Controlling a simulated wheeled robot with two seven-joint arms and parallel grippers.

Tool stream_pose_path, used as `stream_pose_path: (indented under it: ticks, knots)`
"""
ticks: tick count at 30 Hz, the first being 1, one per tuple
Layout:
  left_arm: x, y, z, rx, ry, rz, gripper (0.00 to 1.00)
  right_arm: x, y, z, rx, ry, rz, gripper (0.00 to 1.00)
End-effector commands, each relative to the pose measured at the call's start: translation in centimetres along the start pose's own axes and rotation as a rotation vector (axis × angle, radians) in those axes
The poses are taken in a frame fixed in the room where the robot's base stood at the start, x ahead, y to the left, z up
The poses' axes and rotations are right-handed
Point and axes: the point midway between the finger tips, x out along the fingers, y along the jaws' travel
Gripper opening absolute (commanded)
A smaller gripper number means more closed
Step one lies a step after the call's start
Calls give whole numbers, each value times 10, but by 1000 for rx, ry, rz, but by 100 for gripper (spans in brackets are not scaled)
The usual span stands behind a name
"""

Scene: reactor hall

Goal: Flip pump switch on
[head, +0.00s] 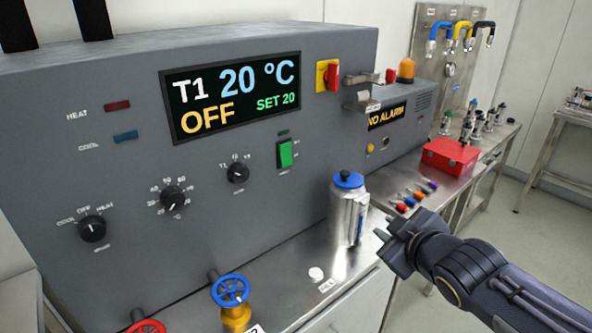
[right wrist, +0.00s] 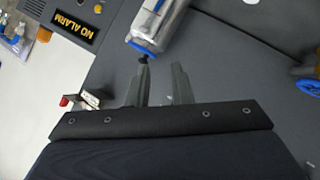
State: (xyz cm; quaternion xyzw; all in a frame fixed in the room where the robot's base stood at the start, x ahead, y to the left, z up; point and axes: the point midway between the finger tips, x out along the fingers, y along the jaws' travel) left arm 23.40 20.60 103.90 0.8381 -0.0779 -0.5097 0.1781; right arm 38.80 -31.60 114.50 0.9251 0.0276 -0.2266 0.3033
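A green rocker switch (head: 286,153) sits on the front of the grey control cabinet (head: 260,210), below the display's right end, with a small dark green lamp above it. Its label is too small to read; I cannot tell which way the rocker is tipped. My right gripper (head: 388,246) is right of and below the switch, well apart from it, beside the silver canister. In the right wrist view its two fingers (right wrist: 161,72) stand apart with nothing between them. The switch does not show there. My left gripper is out of view.
A silver canister with a blue cap (head: 348,205) stands on the bench below the switch. The display (head: 231,97) reads T1 20 °C, OFF, SET 20. A blue valve wheel (head: 230,290) stands in front. A red box (head: 450,156) and coloured small parts lie right.

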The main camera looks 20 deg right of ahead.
Motion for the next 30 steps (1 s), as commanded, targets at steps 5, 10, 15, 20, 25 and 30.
stream_pose_path:
  ticks: [5,10,15,20,25,30]
  knots:
    - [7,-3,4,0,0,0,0,28,22,-60,-495,265,99,0]
    - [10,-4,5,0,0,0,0,37,9,-95,-837,461,109,0]
    - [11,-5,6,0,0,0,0,39,-5,-107,-1000,562,95,0]
    - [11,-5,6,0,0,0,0,39,-8,-109,-1030,581,91,0]
    - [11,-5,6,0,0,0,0,39,-8,-109,-1027,580,91,0]
    - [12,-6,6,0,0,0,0,44,-9,-111,-1026,579,90,0]
